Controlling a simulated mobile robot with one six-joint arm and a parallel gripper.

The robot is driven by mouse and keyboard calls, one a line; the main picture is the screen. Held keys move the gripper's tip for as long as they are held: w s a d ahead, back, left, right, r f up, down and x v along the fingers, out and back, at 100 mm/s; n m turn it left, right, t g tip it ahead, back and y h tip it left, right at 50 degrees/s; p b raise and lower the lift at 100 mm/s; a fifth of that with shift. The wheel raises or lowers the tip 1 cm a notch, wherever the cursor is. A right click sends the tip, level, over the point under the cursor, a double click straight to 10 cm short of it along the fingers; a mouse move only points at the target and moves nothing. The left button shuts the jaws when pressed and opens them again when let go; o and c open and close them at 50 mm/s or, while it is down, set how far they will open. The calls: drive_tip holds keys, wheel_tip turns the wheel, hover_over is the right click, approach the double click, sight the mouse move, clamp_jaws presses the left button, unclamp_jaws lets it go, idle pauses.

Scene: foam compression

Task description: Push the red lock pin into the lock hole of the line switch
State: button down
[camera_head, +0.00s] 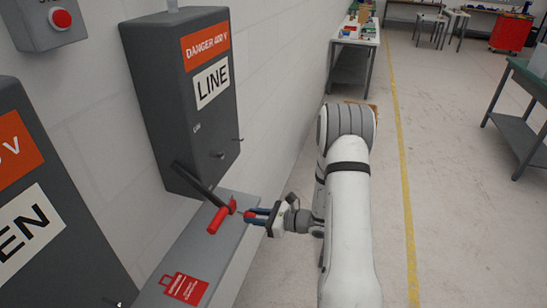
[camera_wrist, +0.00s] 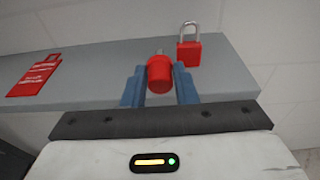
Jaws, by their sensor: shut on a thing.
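The line switch (camera_head: 185,100) is a dark grey wall box marked LINE. Its black lever (camera_head: 198,186) slants down to a red grip (camera_head: 217,220). My gripper (camera_head: 262,215) is below and right of the box, near the red grip. Its blue fingers are shut on the red lock pin, whose red head sits between the fingertips in the wrist view (camera_wrist: 159,74); a short grey tip shows beyond it. In the head view the fingers partly hide the pin. The lock hole cannot be made out; a small mark is on the box face.
A grey shelf (camera_head: 190,255) runs below the switch and bears a red tag (camera_head: 186,288). A red padlock (camera_wrist: 188,52) with a grey shackle shows in the wrist view. Another dark box (camera_head: 40,200) stands at left.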

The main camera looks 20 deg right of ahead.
drive_tip(key=shift+r, duration=0.1)
drive_tip(key=s+d+r+b, duration=0.2)
drive_tip(key=s+r+b, duration=0.15)
drive_tip(key=r, duration=0.95)
drive_tip(key=s+d+r+b, duration=0.2)
drive_tip(key=s+r+b, duration=0.15)
drive_tip(key=r, duration=0.85)
drive_tip(key=r+x, duration=0.1)
drive_tip(key=x, duration=0.5)
drive_tip(key=shift+s+a+r+h, duration=0.2)
drive_tip(key=shift+a+h, duration=0.1)
drive_tip(key=shift+h, duration=0.1)
drive_tip(key=shift+r+x, duration=0.2)
drive_tip(key=shift+x, duration=0.65)
drive_tip(key=shift+r+x, duration=0.2)
drive_tip(key=shift+x, duration=0.7)
drive_tip(key=c, duration=1.1)
unclamp_jaws()
drive_tip(key=shift+a, duration=0.1)
